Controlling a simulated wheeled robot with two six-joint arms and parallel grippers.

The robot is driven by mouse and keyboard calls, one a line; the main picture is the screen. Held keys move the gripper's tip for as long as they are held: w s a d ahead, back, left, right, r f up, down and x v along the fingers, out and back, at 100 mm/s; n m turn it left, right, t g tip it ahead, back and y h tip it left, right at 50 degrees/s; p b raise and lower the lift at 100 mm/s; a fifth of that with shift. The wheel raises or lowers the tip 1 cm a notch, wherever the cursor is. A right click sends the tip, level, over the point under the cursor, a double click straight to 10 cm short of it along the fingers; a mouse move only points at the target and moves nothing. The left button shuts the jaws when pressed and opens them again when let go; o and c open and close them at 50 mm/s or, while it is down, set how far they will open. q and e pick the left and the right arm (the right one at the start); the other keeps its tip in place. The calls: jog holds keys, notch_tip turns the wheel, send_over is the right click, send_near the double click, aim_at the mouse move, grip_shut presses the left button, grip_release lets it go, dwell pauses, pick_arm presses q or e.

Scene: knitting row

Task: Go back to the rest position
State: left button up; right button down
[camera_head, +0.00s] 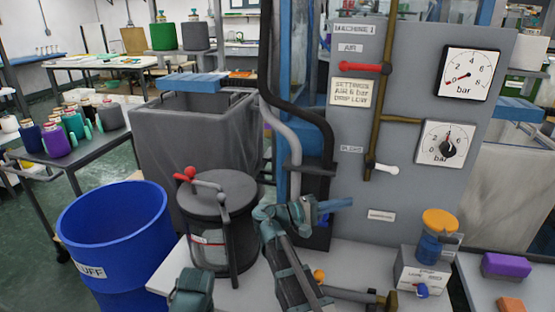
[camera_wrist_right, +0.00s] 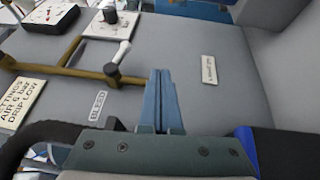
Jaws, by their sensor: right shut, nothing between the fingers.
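My right gripper (camera_head: 338,204) is in front of the grey machine panel (camera_head: 345,130), below the white-handled lever (camera_head: 386,168), with its fingers pointing right. In the right wrist view its two blue fingers (camera_wrist_right: 165,100) lie together, shut and empty. The white lever (camera_wrist_right: 122,52) shows beyond the fingertips there, apart from them. A teal part of my own body shows at the bottom left of the head view. My left gripper is not in view.
A red-handled lever (camera_head: 368,68) and two gauges (camera_head: 468,74) (camera_head: 446,143) are on the panel. A dark lidded pot (camera_head: 218,200) stands left of my right arm, beside a blue bin (camera_head: 112,235). A block with an orange knob (camera_head: 424,268) stands at right.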

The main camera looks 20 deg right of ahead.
jog(key=s+a+n+y+p, duration=0.1)
jog(key=s+a+y+p, duration=0.3)
jog(key=a, duration=0.6)
jog(key=s+a+f+n+y+p, duration=0.1)
jog(key=s+a+n+y+p, duration=0.1)
jog(key=s+a+y+p, duration=0.3)
jog(key=s+a+f+n+t+y+p, duration=0.1)
jog(key=s+a+y+p, duration=0.4)
jog(key=a+y+p, duration=0.3)
jog(key=a+p, duration=0.4)
jog(key=a, duration=0.3)
jog(key=shift+s+a+f+y, duration=0.15)
jog(key=shift+s+a+y, duration=0.1)
jog(key=shift+a+y, duration=0.15)
jog(key=shift+d, duration=0.1)
